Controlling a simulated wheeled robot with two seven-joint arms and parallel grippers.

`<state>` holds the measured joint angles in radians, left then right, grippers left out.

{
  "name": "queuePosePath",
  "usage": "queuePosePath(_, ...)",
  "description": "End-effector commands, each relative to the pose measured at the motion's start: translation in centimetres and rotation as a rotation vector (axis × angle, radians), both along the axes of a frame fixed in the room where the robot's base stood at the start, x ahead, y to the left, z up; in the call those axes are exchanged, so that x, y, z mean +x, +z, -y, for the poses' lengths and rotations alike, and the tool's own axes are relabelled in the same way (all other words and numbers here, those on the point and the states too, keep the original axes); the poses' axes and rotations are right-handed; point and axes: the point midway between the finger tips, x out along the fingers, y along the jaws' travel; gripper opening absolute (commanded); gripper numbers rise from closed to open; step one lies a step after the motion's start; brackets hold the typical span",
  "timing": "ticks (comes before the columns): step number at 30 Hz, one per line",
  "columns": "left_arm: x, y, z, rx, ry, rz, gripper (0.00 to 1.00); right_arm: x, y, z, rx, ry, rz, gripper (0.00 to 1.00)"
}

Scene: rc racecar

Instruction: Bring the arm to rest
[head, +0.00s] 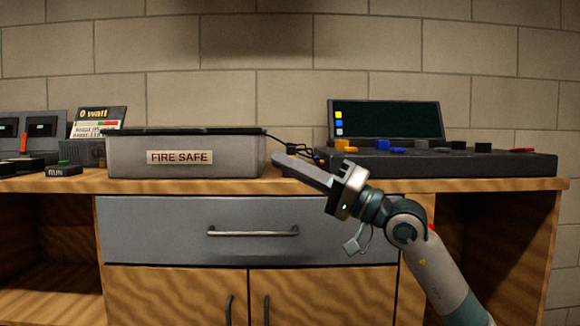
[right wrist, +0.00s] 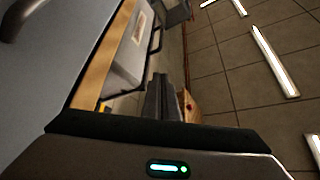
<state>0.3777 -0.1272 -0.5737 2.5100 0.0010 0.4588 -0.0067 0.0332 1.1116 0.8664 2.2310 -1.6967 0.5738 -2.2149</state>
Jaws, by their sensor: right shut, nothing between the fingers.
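My right gripper (head: 280,160) is raised in front of the bench, its fingers pointing up and left. My right arm comes in from the lower right. My left gripper is not in either view.
A wooden bench (head: 500,184) carries a grey FIRE SAFE box (head: 230,157), a dark console with a screen (head: 390,120), and small devices at the left. A grey drawer (head: 160,230) with a metal handle (head: 253,233) is closed below. A block wall stands behind.

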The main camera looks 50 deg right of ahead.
Motion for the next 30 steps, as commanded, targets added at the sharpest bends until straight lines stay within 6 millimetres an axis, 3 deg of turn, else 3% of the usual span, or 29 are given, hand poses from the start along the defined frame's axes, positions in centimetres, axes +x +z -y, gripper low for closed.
queuePosePath(23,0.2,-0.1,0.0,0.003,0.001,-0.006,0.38,-0.4,-0.3,0.1,0.002,0.004,-0.002,0.0)
queuePosePath(26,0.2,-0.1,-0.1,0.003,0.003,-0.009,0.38,-0.2,-0.9,-0.2,0.033,0.028,-0.023,0.0)
queuePosePath(30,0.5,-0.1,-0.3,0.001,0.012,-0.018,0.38,0.8,-3.4,-1.7,0.165,0.141,-0.114,0.0)
